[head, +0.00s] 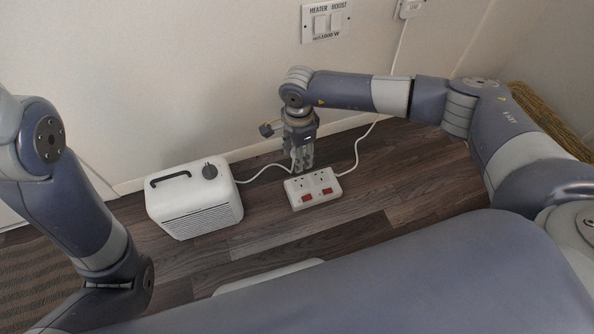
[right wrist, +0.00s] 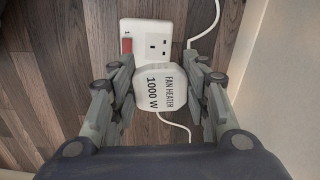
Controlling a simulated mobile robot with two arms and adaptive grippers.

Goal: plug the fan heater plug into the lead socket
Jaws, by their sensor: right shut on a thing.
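The lead socket (head: 313,196) is a white two-outlet block with red switches, lying on the floor right of the white fan heater (head: 196,203). My right gripper (head: 303,166) points down at the block's back edge. It is shut on the fan heater plug (right wrist: 160,84), a white plug marked FAN HEATER 1000 W, between its fingers. In the right wrist view the plug covers part of the lead socket (right wrist: 140,32); one outlet and a red switch show beyond it. The plug's pins are hidden, and its height above the block is unclear. My left gripper is out of view.
The heater's white cord (head: 262,170) runs to my right gripper. The lead's white cable (head: 358,152) runs back toward the wall (head: 200,80). A wall switch plate (head: 327,20) is above.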

